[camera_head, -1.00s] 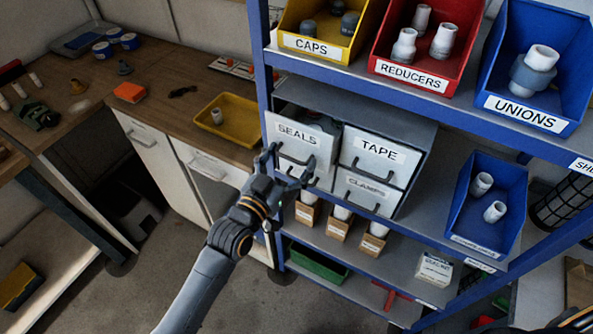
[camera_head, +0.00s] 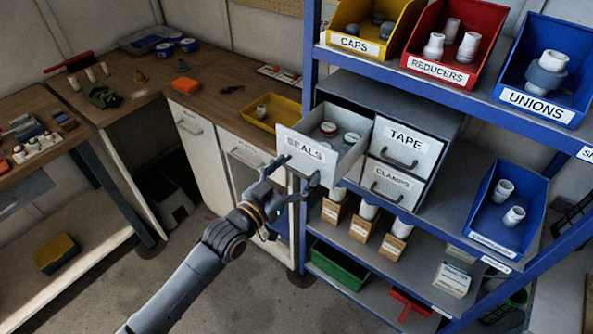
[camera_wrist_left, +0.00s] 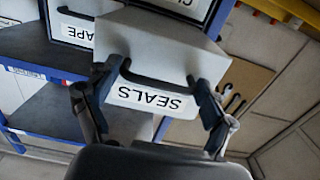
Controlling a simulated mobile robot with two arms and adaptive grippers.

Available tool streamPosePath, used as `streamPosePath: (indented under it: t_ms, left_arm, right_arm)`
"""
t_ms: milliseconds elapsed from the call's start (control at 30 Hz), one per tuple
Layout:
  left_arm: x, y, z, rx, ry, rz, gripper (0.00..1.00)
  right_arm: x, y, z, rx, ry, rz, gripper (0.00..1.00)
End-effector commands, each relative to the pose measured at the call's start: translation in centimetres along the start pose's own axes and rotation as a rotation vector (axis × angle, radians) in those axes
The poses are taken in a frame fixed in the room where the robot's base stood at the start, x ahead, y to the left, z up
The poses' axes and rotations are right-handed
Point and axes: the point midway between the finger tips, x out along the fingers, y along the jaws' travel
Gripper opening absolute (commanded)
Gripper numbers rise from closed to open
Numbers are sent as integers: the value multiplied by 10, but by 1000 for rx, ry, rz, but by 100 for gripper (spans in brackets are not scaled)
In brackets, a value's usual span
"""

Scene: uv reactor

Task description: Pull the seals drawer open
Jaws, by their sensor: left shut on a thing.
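The seals drawer (camera_head: 306,157) stands pulled out from the small grey cabinet on the blue shelf. Its open top shows several round items inside. Its white label reads SEALS. My left gripper (camera_head: 299,176) is at the drawer's front, shut on its handle. In the left wrist view the label (camera_wrist_left: 150,98) appears upside down, and the dark handle (camera_wrist_left: 158,83) runs between the two fingers of my left gripper (camera_wrist_left: 155,85). My right gripper is not in view.
The tape drawer (camera_head: 404,143) and clamps drawer (camera_head: 396,183) are closed beside it. Bins of caps (camera_head: 354,43), reducers (camera_head: 437,69) and unions (camera_head: 542,103) stand above. A yellow tray (camera_head: 268,112) lies on the counter at left. Open floor lies in front of the shelf.

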Motion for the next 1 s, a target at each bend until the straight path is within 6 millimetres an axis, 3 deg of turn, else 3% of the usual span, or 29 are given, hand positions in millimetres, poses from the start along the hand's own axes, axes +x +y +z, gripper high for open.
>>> streamPosePath:
  t_ms: [167,200,233,667,1000]
  left_arm:
    - [0,3,1,-5,-2,4,26]
    - [0,3,1,-5,-2,4,87]
    - [0,3,1,-5,-2,4,91]
    - [-7,1,1,-2,-2,1,91]
    - [-74,2,3,-2,-7,2,91]
  right_arm:
    - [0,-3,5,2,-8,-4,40]
    - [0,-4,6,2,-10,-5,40]
    - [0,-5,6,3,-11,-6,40]
    - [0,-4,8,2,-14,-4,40]
    - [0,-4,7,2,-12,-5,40]
